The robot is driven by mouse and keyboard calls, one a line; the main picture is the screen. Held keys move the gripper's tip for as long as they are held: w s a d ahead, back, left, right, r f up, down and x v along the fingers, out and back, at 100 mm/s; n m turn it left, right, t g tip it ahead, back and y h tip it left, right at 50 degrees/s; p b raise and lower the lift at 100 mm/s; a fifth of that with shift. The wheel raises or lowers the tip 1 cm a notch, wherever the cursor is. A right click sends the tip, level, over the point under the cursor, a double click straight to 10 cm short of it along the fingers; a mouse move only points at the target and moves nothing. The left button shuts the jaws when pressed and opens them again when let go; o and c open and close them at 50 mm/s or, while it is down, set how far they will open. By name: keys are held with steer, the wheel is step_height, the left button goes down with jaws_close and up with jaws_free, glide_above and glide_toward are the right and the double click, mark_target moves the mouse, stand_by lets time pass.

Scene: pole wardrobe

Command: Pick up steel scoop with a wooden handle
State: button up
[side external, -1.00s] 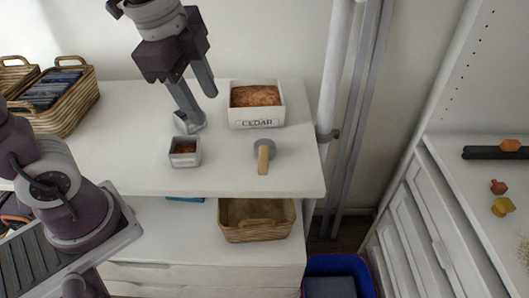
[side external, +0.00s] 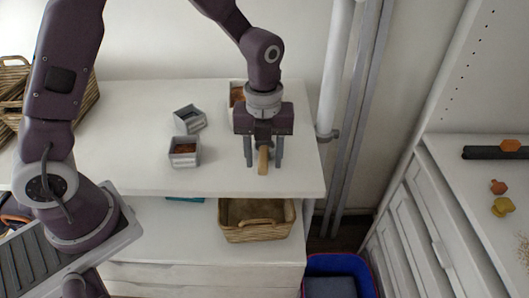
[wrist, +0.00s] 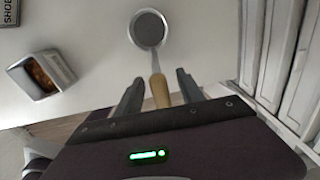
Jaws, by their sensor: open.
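The steel scoop has a round grey head (wrist: 148,30) and a light wooden handle (side external: 263,161), and lies on the white shelf top near its right end. My gripper (side external: 264,163) is open and points down over the scoop. In the side external view one finger is on each side of the handle. In the wrist view the handle (wrist: 160,90) lies between the two open fingers, with the head beyond the fingertips. I cannot tell whether the fingers touch the shelf. The scoop's head is mostly hidden behind my gripper in the side external view.
Two small grey boxes (side external: 184,152) (side external: 189,119) stand left of my gripper. The cedar box (side external: 236,94) is behind it, mostly hidden. The shelf top's right edge (side external: 321,170) is close, with a white pole (side external: 336,70) beyond. A wicker basket (side external: 256,232) sits on the shelf below.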

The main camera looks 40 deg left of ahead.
jaws_close()
step_height(320, 180, up, 10)
steer(key=shift+r, duration=0.1)
stand_by(0.5)
